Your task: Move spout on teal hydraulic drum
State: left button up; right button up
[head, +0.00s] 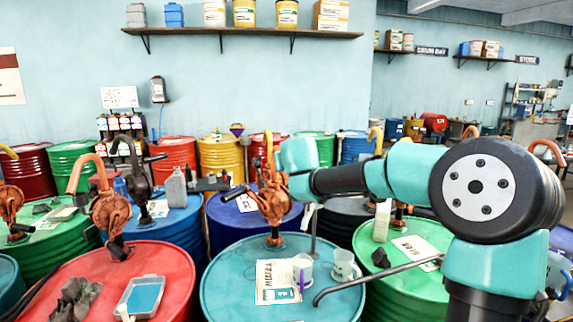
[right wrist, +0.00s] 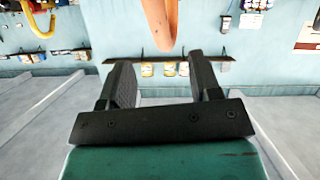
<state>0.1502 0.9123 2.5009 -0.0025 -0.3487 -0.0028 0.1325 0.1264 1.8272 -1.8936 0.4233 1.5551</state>
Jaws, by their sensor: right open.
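The teal hydraulic drum (head: 235,285) stands front centre in the head view, with a rusty orange hand pump (head: 272,205) upright on its lid. My right arm reaches in from the right, and its teal wrist is beside the top of this pump. In the right wrist view my right gripper (right wrist: 160,62) is open, its two black fingers apart and nothing clamped between them. The orange-brown spout (right wrist: 160,22) hangs down into that view, its lower end near the gap between the fingertips. In the head view my wrist covers part of the pump's top. My left gripper is not in view.
A red drum (head: 70,275) with a tray (head: 140,296) is at left, a green drum (head: 410,280) at right.

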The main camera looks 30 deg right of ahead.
jog(key=v, duration=0.8)
jog(key=shift+s+r, duration=0.2)
jog(key=shift+a, duration=0.1)
